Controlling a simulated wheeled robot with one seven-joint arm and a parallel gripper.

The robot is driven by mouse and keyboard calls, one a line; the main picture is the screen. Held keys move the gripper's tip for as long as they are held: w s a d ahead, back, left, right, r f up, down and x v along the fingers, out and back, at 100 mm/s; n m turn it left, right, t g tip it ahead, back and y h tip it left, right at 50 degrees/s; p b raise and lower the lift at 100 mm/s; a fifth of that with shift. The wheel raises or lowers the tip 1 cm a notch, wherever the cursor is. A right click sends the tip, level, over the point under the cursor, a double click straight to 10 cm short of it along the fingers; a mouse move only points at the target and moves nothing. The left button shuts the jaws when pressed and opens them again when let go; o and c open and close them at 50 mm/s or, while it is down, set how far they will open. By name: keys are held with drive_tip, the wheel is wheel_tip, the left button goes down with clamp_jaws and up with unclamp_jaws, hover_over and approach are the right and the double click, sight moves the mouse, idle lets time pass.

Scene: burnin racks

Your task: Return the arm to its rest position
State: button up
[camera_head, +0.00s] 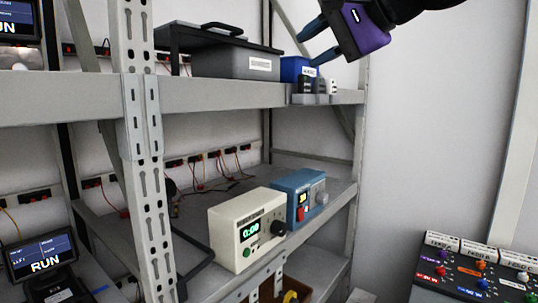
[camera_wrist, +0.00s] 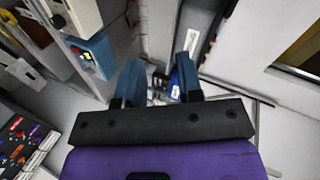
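My purple gripper (camera_head: 325,40) is at the top right of the head view, in front of the upper shelf's right end. Its two blue fingers are apart, and no object shows between them. In the wrist view the open fingers (camera_wrist: 160,85) point toward a small blue box and small dark items beyond them. The blue box (camera_head: 297,69) stands on the upper shelf just below and left of the fingertips in the head view. Whether a fingertip touches anything there I cannot tell.
A grey case (camera_head: 235,60) sits on the upper shelf (camera_head: 200,97). A cream device (camera_head: 247,228) reading 0:00 and a blue device (camera_head: 298,195) stand on the lower shelf. A rack upright (camera_head: 140,150) stands left. A black panel with coloured knobs (camera_head: 470,270) is lower right.

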drive_tip(key=s+d+f+n+g+h, duration=0.2)
drive_tip(key=s+d+f+h, duration=0.2)
drive_tip(key=s+d+f, duration=0.3)
drive_tip(key=s+d+f+n+g+h, duration=0.2)
drive_tip(key=s+d+f+h, duration=0.3)
drive_tip(key=d+f, duration=1.1)
drive_tip(key=s+f+n, duration=0.1)
drive_tip(key=s+f, duration=0.2)
drive_tip(key=shift+s+f+n+h, duration=0.15)
drive_tip(key=shift+f+n+h, duration=0.15)
drive_tip(key=shift+f, duration=0.05)
